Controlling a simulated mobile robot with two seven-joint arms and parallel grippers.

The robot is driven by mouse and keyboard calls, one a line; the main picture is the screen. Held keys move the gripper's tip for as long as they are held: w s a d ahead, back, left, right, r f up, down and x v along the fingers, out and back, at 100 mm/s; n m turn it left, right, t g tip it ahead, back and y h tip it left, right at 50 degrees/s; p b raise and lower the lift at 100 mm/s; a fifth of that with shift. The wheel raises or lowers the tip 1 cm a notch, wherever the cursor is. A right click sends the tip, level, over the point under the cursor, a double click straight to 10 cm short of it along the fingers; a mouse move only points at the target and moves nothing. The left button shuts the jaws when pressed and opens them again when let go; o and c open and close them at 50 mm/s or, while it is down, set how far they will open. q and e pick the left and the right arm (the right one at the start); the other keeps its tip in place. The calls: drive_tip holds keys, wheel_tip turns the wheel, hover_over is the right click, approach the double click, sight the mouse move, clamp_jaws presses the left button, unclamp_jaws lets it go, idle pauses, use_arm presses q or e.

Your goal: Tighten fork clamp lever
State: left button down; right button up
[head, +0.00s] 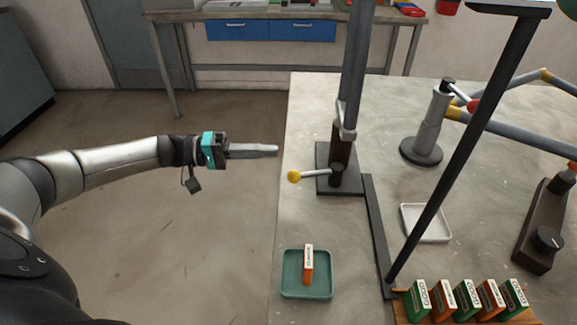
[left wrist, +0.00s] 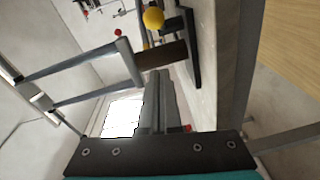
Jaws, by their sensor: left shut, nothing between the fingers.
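The clamp lever (head: 316,173) is a pale rod with a yellow ball knob (head: 293,176). It sticks out to the left from a dark clamp post (head: 337,174) on a dark base plate (head: 326,188). A grey upright fork tube (head: 352,70) rises from the post. My left gripper (head: 276,150) is shut and empty, left of the clamp and a short way from the knob, not touching it. In the left wrist view the closed fingers (left wrist: 157,105) point toward the dark post, and the yellow knob (left wrist: 153,18) shows near the top. My right gripper is not in view.
A green tray (head: 305,293) holding an orange-and-white box (head: 308,265) is at the table's front left. Several boxes stand in a wooden rack (head: 467,318). A dark slanted bar (head: 470,140) crosses the table, with a white tray (head: 426,223) behind it. Floor left of the table is clear.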

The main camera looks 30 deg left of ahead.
use_arm(q)
drive_tip(key=x, duration=0.4)
drive_tip(key=shift+d, duration=0.1)
drive_tip(key=shift+s+d+f, duration=0.25)
drive_tip(key=shift+s+d, duration=0.4)
drive_tip(key=shift+s, duration=0.05)
drive_tip(key=shift+s+d+f, duration=0.15)
drive_tip(key=shift+s+d, duration=0.5)
drive_tip(key=shift+s, duration=0.05)
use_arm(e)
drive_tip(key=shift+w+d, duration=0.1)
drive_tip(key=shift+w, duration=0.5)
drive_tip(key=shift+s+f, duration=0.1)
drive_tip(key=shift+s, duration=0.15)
